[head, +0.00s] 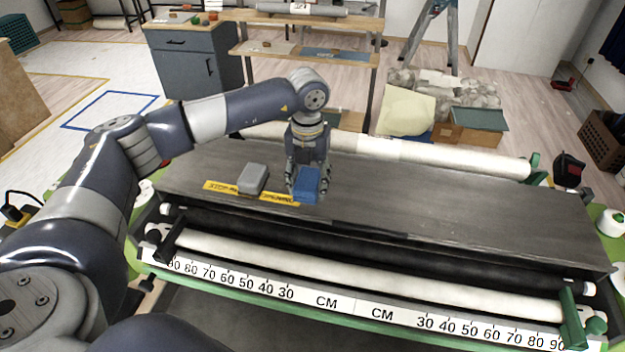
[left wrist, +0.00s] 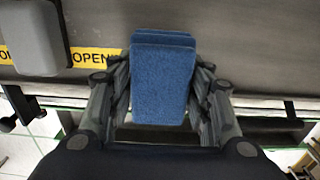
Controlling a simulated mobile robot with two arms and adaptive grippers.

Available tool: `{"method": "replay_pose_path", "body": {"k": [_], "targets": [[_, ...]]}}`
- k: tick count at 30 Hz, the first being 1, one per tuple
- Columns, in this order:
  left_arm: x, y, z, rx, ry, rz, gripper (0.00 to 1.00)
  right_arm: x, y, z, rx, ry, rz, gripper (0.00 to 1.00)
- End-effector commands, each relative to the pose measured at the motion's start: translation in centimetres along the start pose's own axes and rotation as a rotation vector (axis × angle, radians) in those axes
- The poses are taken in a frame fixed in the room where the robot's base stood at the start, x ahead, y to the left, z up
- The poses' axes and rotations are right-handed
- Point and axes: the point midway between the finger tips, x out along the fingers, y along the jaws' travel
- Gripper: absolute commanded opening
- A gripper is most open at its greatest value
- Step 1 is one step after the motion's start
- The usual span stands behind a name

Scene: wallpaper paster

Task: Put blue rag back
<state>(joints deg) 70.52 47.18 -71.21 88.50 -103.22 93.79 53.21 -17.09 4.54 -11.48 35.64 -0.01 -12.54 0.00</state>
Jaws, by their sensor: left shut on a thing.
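The blue rag (head: 307,183) is a folded block at the front part of the grey machine top (head: 420,200). It also fills the middle of the left wrist view (left wrist: 162,80). My left gripper (head: 307,190) comes down over it from above, with a finger on each side, and is shut on it. In the left wrist view the fingers (left wrist: 160,100) flank the rag left and right. I cannot tell whether the rag touches the surface. My right gripper is not in view.
A grey block (head: 253,178) stands just left of the rag, beside a yellow warning label (head: 222,187). A white roll (head: 430,155) lies along the back, and another roll (head: 370,272) runs along the front above the centimetre scale. The top is clear to the right.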

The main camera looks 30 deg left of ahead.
Motion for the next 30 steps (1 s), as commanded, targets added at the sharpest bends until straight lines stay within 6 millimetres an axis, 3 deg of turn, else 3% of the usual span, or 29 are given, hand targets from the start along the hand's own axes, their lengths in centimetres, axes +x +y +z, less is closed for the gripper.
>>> {"method": "replay_pose_path", "body": {"k": [11,14,18,30], "targets": [[0.1,-0.5,2.9,-0.003,-0.001,0.001,0.21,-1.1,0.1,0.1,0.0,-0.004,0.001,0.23],[1.8,-0.4,2.6,-0.001,0.006,0.002,0.21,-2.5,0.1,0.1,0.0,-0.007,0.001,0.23],[3.1,-0.4,2.6,-0.001,0.001,0.001,0.21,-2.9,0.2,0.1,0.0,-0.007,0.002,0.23],[3.9,-0.4,2.6,-0.001,0.0,0.0,0.21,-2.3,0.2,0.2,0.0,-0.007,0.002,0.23]]}}
